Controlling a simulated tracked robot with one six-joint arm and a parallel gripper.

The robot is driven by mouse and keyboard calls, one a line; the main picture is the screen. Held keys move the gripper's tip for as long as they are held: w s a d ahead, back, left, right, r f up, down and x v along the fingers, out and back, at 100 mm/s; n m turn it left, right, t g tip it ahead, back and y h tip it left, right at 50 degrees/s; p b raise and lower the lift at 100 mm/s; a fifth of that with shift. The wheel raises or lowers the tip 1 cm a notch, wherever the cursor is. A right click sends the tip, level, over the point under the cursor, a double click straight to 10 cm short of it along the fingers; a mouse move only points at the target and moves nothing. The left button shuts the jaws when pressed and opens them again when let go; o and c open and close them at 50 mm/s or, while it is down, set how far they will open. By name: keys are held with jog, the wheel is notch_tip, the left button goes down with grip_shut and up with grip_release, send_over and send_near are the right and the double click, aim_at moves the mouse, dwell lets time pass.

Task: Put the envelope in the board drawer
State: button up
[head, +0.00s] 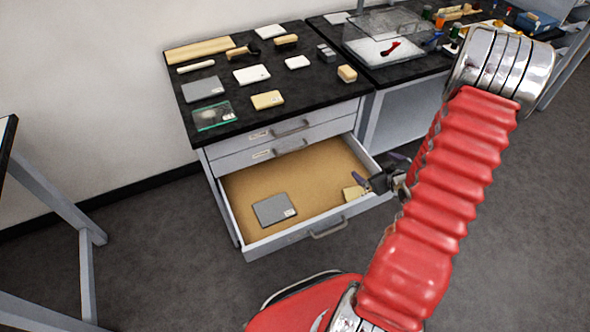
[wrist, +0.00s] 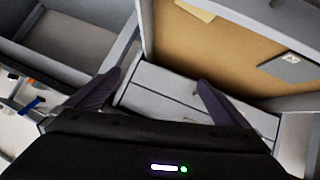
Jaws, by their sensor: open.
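The bottom drawer (head: 300,176) stands open with a tan base. A grey board with a white label (head: 273,209) lies flat in it; it also shows in the wrist view (wrist: 280,68). A small pale-yellow flat piece, which looks like the envelope (head: 353,193), lies at the drawer's right end; its edge shows in the wrist view (wrist: 195,10). A similar tan packet (head: 267,100) lies on the black worktop. My gripper (head: 380,172) is open and empty, at the drawer's right side. Its fingers show apart in the wrist view (wrist: 158,82).
The black worktop (head: 220,140) holds several brushes, boards and blocks. A second bench (head: 405,75) with a clear case stands to the right. Two shut drawers (head: 285,146) are above the open one. A table frame (head: 85,270) stands at the left; floor between is clear.

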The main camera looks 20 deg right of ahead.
jog(key=w+a+r+g+h, duration=0.1)
jog(key=a+r, duration=0.3)
jog(key=r, duration=0.3)
jog(key=w+a+r+m+g, duration=0.1)
jog(key=a+r, duration=0.3)
jog(key=r, duration=0.3)
jog(key=w+a+r+g+h, duration=0.1)
jog(key=a+r, duration=0.3)
jog(key=r, duration=0.3)
jog(key=s+a+r+y, duration=0.1)
jog(key=s+a+r, duration=0.2)
jog(key=s+a, duration=0.2)
jog(key=s+a+r+g+y, duration=0.1)
jog(key=s+a+r, duration=0.3)
jog(key=a, duration=0.6)
jog(key=s+a+r+g+y, duration=0.1)
jog(key=s+a+r, duration=0.3)
jog(key=s+a, duration=0.4)
jog(key=shift+s+r+y, duration=0.2)
jog(key=shift+y, duration=0.5)
